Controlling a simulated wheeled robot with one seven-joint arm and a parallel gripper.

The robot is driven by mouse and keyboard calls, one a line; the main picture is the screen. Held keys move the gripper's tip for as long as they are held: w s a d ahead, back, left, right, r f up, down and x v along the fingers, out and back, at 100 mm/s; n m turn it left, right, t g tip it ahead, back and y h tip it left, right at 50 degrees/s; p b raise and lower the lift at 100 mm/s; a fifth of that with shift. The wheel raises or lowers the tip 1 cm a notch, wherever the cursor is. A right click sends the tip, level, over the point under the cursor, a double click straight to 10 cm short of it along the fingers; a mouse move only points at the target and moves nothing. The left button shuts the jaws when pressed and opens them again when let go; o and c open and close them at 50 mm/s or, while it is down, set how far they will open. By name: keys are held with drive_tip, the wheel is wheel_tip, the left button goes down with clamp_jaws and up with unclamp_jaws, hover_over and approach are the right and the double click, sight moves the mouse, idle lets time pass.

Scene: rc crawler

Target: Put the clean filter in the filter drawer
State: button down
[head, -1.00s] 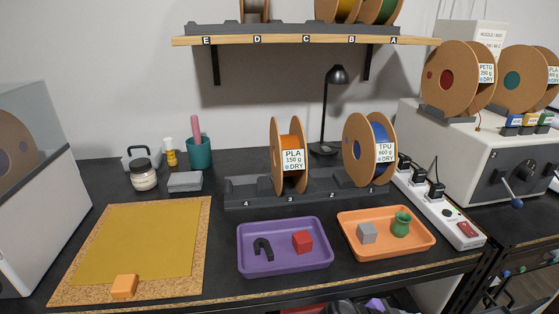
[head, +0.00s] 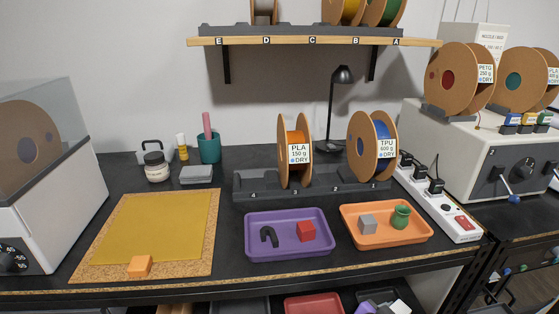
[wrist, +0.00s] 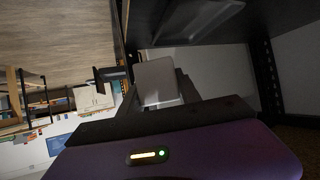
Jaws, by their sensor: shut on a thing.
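My gripper (wrist: 160,96) shows only in the wrist view, with its purple body at the bottom and dark fingers above. It is shut on a pale grey, flat block (wrist: 154,76), which sticks out beyond the fingers. This may be the clean filter; no label on it is readable. Its lower part is hidden by the gripper. I cannot pick out the filter drawer with certainty in either view. My gripper and arm do not show in the head view.
The bench holds a purple tray (head: 321,247), an orange tray (head: 424,234), a cork-edged mat (head: 205,258), a spool rack (head: 243,185) and a power strip (head: 440,205). White machines stand left (head: 50,215) and right (head: 450,155). Bins (head: 312,304) sit below. Dark frame posts (wrist: 268,80) flank the wrist view.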

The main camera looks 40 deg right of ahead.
drive_tip(key=w+a+n+t+y+p, duration=0.2)
drive_tip(key=w+a+n+t+y, duration=0.3)
drive_tip(key=w+a+n+t, duration=0.75)
drive_tip(key=w+a+r+n+y+p, duration=0.1)
drive_tip(key=a+r+n+y, duration=0.1)
drive_tip(key=a, duration=0.8)
drive_tip(key=w+a+r+n+t+y+p, duration=0.1)
drive_tip(key=a+n+y, duration=0.3)
drive_tip(key=a, duration=0.7)
drive_tip(key=shift+r+n+y, duration=0.35)
drive_tip(key=shift+r+y, duration=0.25)
drive_tip(key=shift+r, duration=0.25)
drive_tip(key=shift+w, duration=0.15)
